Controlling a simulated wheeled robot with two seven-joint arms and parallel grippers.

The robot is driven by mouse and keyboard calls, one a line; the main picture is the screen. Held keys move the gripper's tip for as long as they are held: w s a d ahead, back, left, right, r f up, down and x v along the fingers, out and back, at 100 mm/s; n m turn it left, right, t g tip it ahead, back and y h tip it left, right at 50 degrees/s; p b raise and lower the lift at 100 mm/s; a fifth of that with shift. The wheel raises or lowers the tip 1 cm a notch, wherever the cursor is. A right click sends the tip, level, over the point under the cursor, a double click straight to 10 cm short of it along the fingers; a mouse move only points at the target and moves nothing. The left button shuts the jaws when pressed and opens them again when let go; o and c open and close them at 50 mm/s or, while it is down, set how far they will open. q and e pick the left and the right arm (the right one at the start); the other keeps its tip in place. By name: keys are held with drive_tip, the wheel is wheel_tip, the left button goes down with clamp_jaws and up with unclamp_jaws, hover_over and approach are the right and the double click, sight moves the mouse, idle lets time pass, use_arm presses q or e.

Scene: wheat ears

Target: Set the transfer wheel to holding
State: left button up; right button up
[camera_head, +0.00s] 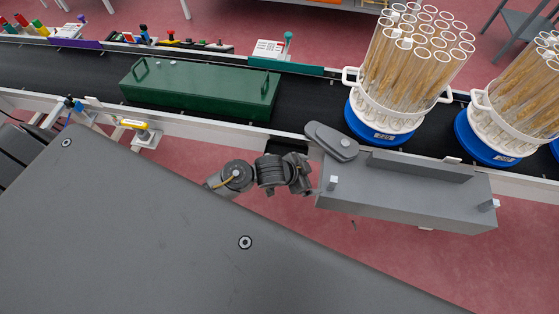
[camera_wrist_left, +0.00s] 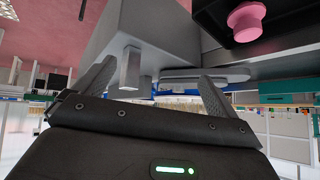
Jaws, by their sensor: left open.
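A long grey housing (camera_head: 410,194) stands at the near edge of the conveyor. It has a small pale post (camera_head: 333,183) at its left end and another post (camera_head: 488,205) at its right end. A flat, rounded dark grey arm (camera_head: 332,141) lies at its far left corner; I cannot tell for sure which part is the transfer wheel. My left gripper (camera_head: 312,190) is just left of the left post. In the left wrist view my left gripper (camera_wrist_left: 155,85) is open, and a square post (camera_wrist_left: 131,68) appears between its fingers, with no clear contact. My right gripper is out of view.
Two blue-based carriers (camera_head: 383,128) (camera_head: 488,152) holding tubes of wheat ears stand on the black conveyor (camera_head: 310,97) behind the housing. A green lidded box (camera_head: 200,90) is on the belt at left. A pink knob (camera_wrist_left: 247,20) shows in the left wrist view.

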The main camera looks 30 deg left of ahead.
use_arm(q)
drive_tip(key=s+a+f+n+g+y, duration=0.1)
drive_tip(key=s+a+f+n+y, duration=0.1)
drive_tip(key=s+a+f, duration=0.4)
drive_tip(key=shift+a+f+n+y, duration=0.3)
drive_tip(key=shift+a+f+n, duration=0.25)
drive_tip(key=shift+n, duration=0.35)
drive_tip(key=shift+r, duration=0.1)
